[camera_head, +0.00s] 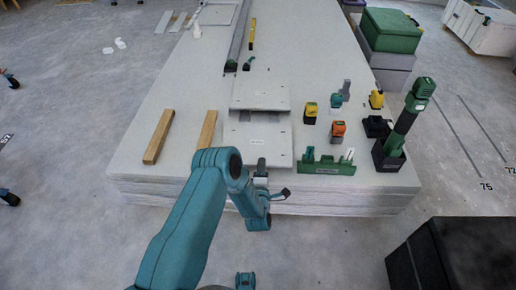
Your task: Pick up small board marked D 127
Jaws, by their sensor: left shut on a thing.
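A small pale board (240,150) with a little label lies near the front edge of the stacked panels. A second similar board (261,90) lies just behind it, also with a small label. Both labels are too small to read, so I cannot tell which is D 127. My left gripper (262,172), on the teal arm, is at the front edge of the nearer board and shut on it. The arm hides part of the panel edge and the grip itself is small in the picture.
Two wooden strips (158,137) lie left of the boards on the panel stack (140,110). Right of them stand several small tools, a green rack (325,168) and a green-and-black tool (407,118) in a holder. A black box (465,255) stands at lower right.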

